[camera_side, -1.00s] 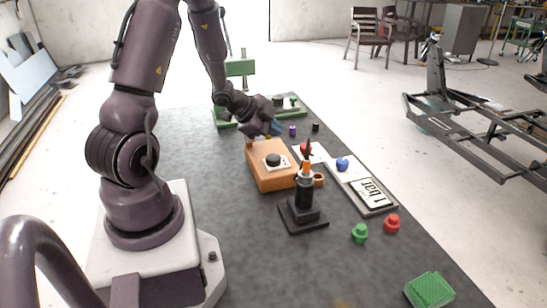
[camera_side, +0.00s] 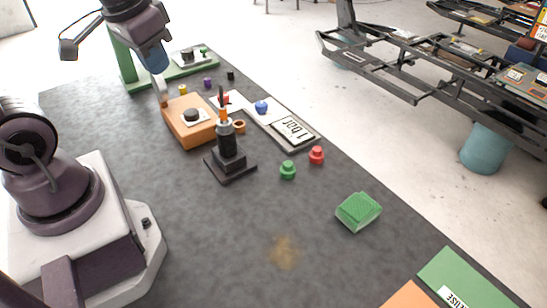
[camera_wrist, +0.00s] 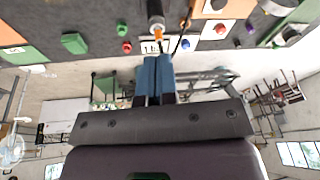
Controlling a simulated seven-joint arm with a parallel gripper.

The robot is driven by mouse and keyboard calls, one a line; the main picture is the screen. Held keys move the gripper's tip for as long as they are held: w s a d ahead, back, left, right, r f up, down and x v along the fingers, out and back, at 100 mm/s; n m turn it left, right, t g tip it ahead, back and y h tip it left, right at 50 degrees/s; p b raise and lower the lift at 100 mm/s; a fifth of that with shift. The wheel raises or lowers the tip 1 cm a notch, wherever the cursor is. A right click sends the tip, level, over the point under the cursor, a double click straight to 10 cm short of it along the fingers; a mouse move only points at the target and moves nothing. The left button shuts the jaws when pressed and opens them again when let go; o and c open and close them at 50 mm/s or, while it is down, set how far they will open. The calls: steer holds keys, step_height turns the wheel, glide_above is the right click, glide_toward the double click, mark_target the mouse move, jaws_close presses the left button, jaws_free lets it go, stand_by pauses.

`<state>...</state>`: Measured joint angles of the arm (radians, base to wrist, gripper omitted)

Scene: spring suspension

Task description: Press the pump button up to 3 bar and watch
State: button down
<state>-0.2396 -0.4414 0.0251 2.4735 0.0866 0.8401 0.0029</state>
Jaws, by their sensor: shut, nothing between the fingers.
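A display plate (camera_side: 293,130) reads "1 bar". A black stand (camera_side: 229,153) with an upright spring-like column and an orange part is in front of the box. The orange box (camera_wrist: 209,10) also shows in the wrist view.
A green knob (camera_side: 288,170), a red knob (camera_side: 316,155) and a green sponge-like block (camera_side: 358,211) lie to the right. A blue knob (camera_side: 261,106) sits on a white card. A green fixture (camera_side: 124,61) stands behind.

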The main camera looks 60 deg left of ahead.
steer(key=s+d+r+m+t+h, duration=0.1)
steer(key=d+r+m+t, duration=0.1)
steer(key=d+r, duration=0.3)
steer(key=shift+s+d+t, duration=0.35)
steer(key=shift+d+t, duration=0.05)
steer(key=shift+d, duration=0.6)
steer(key=shift+a+r, duration=0.1)
stand_by(1.0)
steer(key=w+a+f+m+g+y, duration=0.1)
steer(key=w+a+f+y, duration=0.1)
steer(key=a+f, duration=0.5)
steer(key=w+a+f+y, duration=0.1)
steer(key=a+f, duration=0.3)
steer(key=a, duration=0.7)
steer(key=w+a+f+m+g+y, duration=0.15)
steer(key=a+f, duration=0.35)
steer(key=a, duration=0.5)
steer(key=w+d+f+m+t+h, duration=0.1)
steer(key=w+d+m+t+h, duration=0.2)
steer(key=w+m+t+h, duration=0.1)
steer(key=shift+w+m+t, duration=0.85)
steer(key=shift+w+t, duration=0.2)
steer(key=shift+w, duration=0.2)
